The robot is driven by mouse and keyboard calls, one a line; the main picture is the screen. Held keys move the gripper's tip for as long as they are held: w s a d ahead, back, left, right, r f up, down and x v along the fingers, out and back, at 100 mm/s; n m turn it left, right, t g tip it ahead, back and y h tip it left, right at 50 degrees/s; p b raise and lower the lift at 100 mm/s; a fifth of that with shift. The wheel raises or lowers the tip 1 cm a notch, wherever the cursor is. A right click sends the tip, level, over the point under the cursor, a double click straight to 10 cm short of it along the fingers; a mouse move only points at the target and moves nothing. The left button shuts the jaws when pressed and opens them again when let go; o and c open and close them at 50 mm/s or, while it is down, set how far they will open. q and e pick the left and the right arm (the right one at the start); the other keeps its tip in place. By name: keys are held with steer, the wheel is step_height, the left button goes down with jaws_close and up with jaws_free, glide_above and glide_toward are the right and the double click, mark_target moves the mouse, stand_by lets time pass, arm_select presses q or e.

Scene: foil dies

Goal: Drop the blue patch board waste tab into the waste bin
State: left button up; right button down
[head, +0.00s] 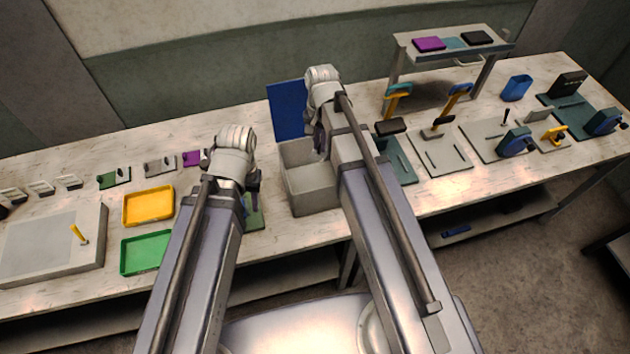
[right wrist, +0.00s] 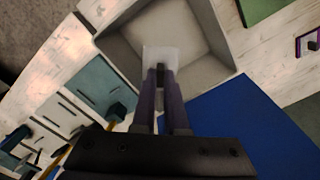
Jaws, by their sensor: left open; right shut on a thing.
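The waste bin is a grey open-topped box (head: 310,190) on the bench between my arms. It also fills the upper middle of the right wrist view (right wrist: 112,48). My right gripper (right wrist: 163,78) is over the bin's opening, shut on a small pale, see-through-looking tab (right wrist: 158,54) with a dark spot between the fingertips. I see no blue on the tab. In the head view my right gripper (head: 320,140) is mostly hidden by its wrist. My left gripper (head: 252,185) is open, left of the bin and above a green board (head: 257,220).
A blue panel (head: 287,110) stands behind the bin. Yellow (head: 148,206) and green (head: 146,252) trays lie to the left. Several fixtures and a raised shelf (head: 455,43) crowd the right side of the bench.

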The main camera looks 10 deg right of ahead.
mark_target(320, 153)
steer(key=shift+f+b, duration=2)
steer(key=shift+f, duration=0.35)
steer(key=c, duration=0.9)
jaws_free()
steer(key=shift+o, duration=0.2)
steer(key=shift+r, duration=0.1)
step_height(320, 153, up, 8)
steer(key=p, duration=0.8)
steer(key=shift+f, duration=0.2)
